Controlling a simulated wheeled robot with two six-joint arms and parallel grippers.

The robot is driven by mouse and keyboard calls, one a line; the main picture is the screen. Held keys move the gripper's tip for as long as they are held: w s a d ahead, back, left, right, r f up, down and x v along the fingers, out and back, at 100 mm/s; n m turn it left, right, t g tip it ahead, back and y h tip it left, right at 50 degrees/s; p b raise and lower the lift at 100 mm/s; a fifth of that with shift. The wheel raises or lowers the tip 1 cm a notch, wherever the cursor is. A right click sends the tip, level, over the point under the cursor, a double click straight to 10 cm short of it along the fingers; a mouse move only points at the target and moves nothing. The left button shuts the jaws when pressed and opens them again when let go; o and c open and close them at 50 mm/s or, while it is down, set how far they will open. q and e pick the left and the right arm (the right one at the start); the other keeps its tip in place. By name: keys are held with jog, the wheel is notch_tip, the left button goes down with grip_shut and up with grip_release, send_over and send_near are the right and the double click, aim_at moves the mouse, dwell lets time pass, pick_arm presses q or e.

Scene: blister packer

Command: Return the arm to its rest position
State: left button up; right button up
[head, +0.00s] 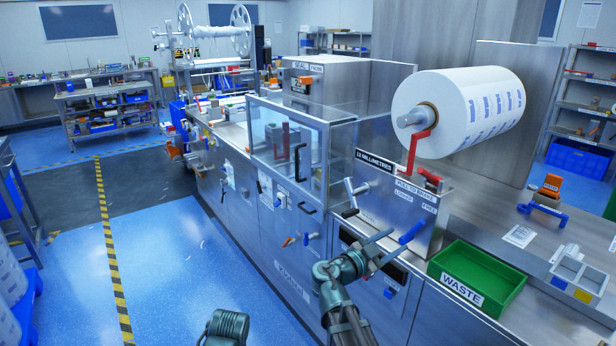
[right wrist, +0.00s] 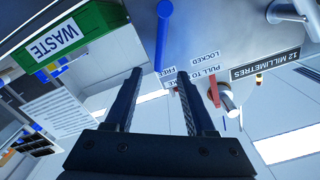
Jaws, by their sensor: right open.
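My right gripper (head: 390,246) is open in front of the machine's 12 MILLIMETRES panel (head: 385,198). In the right wrist view the two dark fingers (right wrist: 160,76) stand apart with nothing between them. A blue-handled lever (head: 412,232) sticks out of the panel close to the fingertips; it also shows in the right wrist view (right wrist: 163,35), beyond the gap between the fingers. I see no clear contact with it. A rounded arm joint of mine shows at the bottom edge of the head view; my left gripper is not in view.
A green WASTE bin (head: 478,278) stands on the bench right of my right gripper. A large white roll (head: 462,110) with a red arm (head: 417,150) hangs above the panel. A clear guard with a black handle (head: 300,160) is to the left. The blue floor (head: 170,270) left of the machine is open.

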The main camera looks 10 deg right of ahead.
jog(key=s+a+f+n+g+y+p, duration=0.3)
jog(key=s+a+f+n+y+p, duration=0.25)
jog(key=a+f+n+y, duration=0.55)
jog(key=s+a+f+n+g+y+p, duration=0.1)
jog(key=s+a+n, duration=0.4)
jog(key=a, duration=0.5)
jog(key=s+a+f+n+g+y+p, duration=0.1)
jog(key=s+a+f+n+g+y, duration=0.1)
jog(key=s+a+n, duration=0.4)
jog(key=a+g+y, duration=0.1)
jog(key=a, duration=0.3)
jog(key=shift+s+a+n, duration=0.25)
jog(key=shift+a+n, duration=0.05)
jog(key=shift+n, duration=0.1)
